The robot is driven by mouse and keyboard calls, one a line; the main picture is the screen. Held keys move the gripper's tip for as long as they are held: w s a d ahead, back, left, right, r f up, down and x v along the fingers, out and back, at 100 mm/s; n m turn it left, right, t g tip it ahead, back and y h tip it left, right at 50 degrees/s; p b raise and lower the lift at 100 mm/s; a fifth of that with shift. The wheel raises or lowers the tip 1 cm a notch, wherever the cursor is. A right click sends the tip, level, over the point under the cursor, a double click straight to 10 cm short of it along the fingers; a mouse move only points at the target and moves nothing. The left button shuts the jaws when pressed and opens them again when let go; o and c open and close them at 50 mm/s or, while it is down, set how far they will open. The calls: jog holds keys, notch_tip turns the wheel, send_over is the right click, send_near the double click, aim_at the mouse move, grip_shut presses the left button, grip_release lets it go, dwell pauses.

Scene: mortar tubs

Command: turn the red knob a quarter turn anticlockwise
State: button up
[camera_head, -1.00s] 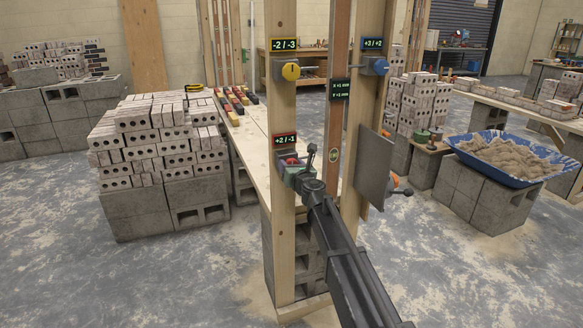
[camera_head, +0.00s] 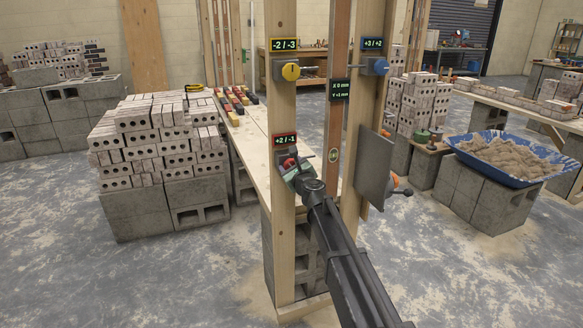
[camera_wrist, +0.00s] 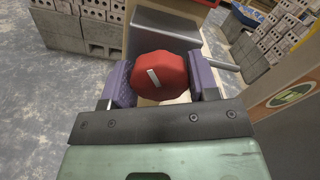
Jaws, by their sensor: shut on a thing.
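The red knob (camera_wrist: 160,77) is an eight-sided knob with a white pointer line, seen large in the wrist view. Its line leans up to the left. My gripper (camera_wrist: 161,86) has one purple-padded finger on each side of the knob and is shut on it. In the head view, my gripper (camera_head: 291,166) is at the left wooden post, just below the small display (camera_head: 285,140) reading +2 / -1. The red knob (camera_head: 288,161) is mostly hidden there by my gripper.
A yellow knob (camera_head: 291,71) sits higher on the same post, and a blue knob (camera_head: 381,66) on the right post. A central display (camera_head: 340,90) reads X 0 mm, Y +1 mm. A grey plate (camera_head: 374,170) juts out at the right post.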

jog(key=n, duration=0.5)
jog(key=shift+n, duration=0.3)
jog(key=n, duration=0.5)
jog(key=shift+n, duration=0.3)
jog(key=o, duration=0.9)
jog(key=v, duration=1.1)
